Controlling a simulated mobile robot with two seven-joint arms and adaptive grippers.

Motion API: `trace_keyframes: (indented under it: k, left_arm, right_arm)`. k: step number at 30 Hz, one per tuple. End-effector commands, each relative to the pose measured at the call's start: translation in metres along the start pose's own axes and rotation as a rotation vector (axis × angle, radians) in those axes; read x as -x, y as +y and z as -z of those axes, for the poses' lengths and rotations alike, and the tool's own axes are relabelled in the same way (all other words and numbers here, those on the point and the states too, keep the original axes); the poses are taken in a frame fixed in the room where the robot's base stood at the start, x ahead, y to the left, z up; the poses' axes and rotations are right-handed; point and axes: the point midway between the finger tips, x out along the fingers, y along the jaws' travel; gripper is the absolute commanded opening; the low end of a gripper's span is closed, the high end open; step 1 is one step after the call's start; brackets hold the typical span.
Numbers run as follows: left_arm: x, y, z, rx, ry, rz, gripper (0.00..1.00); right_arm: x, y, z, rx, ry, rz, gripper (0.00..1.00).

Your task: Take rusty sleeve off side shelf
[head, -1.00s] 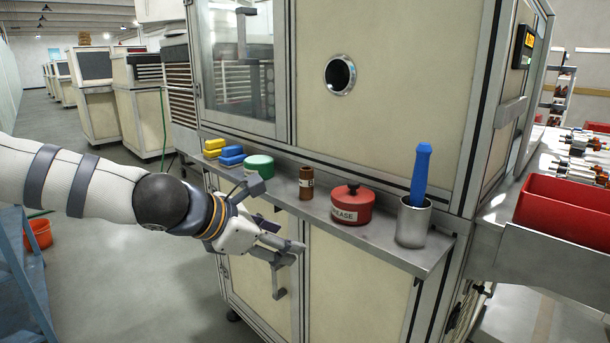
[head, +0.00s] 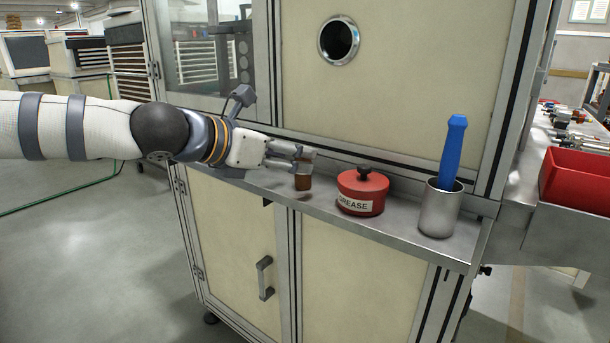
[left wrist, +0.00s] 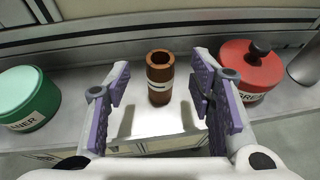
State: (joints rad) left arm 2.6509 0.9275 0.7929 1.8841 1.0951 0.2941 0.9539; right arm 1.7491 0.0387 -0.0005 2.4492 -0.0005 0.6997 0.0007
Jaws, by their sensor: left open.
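The rusty sleeve (left wrist: 159,80) is a small brown hollow cylinder with a pale label band. It stands upright on the grey side shelf (head: 400,222), and in the head view the sleeve (head: 303,182) is partly covered by my fingers. My left gripper (head: 306,165) is at shelf height beside the sleeve. In the left wrist view my left gripper (left wrist: 162,100) is open, with its purple pads on either side of the sleeve and gaps to both. My right gripper is not in view.
A red grease tin (head: 362,192) stands just right of the sleeve, then a metal cup (head: 440,208) holding a blue-handled tool (head: 454,150). A green-lidded tin (left wrist: 28,98) stands left of it. The cabinet wall rises behind the shelf. A red bin (head: 580,185) is at far right.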

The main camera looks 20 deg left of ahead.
Motion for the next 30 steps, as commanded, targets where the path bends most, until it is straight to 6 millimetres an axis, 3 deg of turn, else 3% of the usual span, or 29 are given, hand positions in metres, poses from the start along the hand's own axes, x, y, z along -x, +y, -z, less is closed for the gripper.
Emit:
trace_keyframes:
  k: [1, 6, 13, 18, 20, 30]
  left_arm:
    - [-0.015, 0.000, 0.007, 0.002, 0.011, 0.002, 0.49]
    - [-0.039, -0.001, 0.004, 0.001, 0.007, 0.003, 0.49]
    - [-0.039, -0.001, -0.001, -0.001, 0.000, 0.001, 0.49]
    - [-0.038, -0.001, -0.001, -0.001, 0.001, 0.001, 0.11]
    - [-0.038, -0.001, -0.001, -0.001, 0.001, 0.001, 0.00]
    - [-0.036, -0.001, -0.005, -0.004, 0.000, 0.000, 0.00]
  right_arm:
    - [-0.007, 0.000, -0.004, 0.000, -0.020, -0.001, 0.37]
    - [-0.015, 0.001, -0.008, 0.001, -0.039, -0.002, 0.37]
    - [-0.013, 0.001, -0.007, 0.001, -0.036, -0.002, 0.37]
    - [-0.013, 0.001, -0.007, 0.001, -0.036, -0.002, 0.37]
    - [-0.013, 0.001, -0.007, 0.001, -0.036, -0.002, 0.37]
    - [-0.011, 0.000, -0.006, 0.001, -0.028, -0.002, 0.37]
